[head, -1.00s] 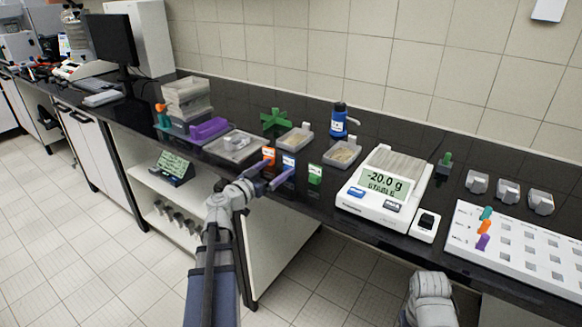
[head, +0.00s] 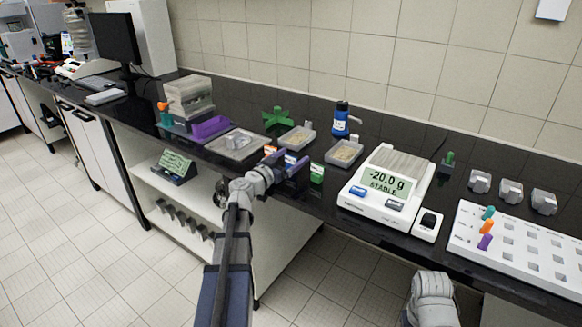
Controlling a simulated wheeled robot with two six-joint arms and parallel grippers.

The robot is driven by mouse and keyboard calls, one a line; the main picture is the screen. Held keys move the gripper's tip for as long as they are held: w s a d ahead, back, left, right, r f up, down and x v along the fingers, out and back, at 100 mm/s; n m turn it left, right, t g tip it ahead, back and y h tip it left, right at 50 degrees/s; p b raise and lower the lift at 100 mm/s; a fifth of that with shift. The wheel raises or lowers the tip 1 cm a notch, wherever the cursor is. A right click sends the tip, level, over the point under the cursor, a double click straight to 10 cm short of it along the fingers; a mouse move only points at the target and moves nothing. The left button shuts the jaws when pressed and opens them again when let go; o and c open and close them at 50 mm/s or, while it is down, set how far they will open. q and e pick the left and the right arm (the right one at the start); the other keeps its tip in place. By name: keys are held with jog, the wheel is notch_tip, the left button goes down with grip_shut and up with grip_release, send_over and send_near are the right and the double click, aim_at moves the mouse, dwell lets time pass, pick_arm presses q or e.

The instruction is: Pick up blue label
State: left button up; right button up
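My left gripper (head: 286,165) is at the front edge of the black bench, with its two fingers apart. The blue label (head: 291,158) stands between or just behind the fingers, mostly hidden by them. I cannot tell whether they touch it. The orange label (head: 270,150) is just left of it, partly covered by the gripper. The green label (head: 317,172) is just to the right, close to the right finger. Only a grey part of my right arm shows at the bottom right; its gripper is not visible.
A balance (head: 378,193) reading -20.0 g stands to the right. A blue bottle (head: 340,120) is behind. A white rack (head: 520,245) with coloured pegs is far right.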

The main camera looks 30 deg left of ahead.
pick_arm(q)
jog(key=c, duration=1.4)
jog(key=shift+r, duration=0.1)
notch_tip(320, 180, up, 14)
jog(key=p, duration=1.4)
